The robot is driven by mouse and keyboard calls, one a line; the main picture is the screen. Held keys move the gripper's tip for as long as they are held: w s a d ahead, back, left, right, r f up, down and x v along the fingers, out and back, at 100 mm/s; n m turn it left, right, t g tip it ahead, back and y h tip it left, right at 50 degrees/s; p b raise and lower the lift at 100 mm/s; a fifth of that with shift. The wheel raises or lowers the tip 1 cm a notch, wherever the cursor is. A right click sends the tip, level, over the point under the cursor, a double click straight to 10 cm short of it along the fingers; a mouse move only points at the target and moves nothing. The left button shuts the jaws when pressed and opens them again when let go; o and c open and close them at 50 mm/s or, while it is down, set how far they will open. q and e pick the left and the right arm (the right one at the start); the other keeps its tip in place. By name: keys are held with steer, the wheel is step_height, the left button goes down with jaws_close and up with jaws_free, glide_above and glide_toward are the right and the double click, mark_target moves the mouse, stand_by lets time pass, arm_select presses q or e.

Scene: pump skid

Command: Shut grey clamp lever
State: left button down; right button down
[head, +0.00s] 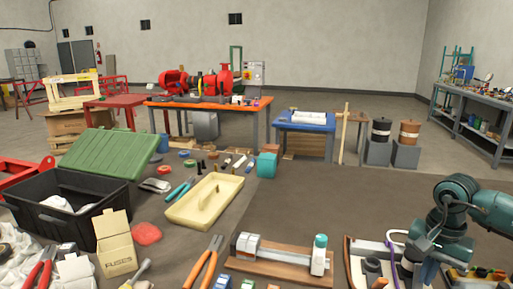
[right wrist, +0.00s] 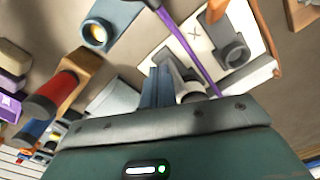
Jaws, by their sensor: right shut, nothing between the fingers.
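My right gripper (head: 408,268) is at the lower right of the head view, over the right side of a wood-edged tray (head: 349,262). In the right wrist view its blue-grey fingers (right wrist: 158,88) are together with nothing between them. Just right of them are grey parts on a white panel (right wrist: 252,78), including a grey block with a round socket (right wrist: 230,52). A thin purple bar (right wrist: 190,48) crosses in front of the panel. I cannot tell which grey part is the clamp lever, or whether the fingers touch it. My left gripper is not in view.
Pliers, a yellow tray (head: 228,180) and a black crate (head: 35,210) lie further left.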

steer(key=r+p, duration=0.2)
steer(key=r, duration=0.1)
steer(key=r+p, duration=0.1)
steer(key=r, duration=0.1)
steer(key=shift+s+a, duration=0.1)
steer(key=shift+s, duration=0.2)
steer(key=shift+f, duration=0.1)
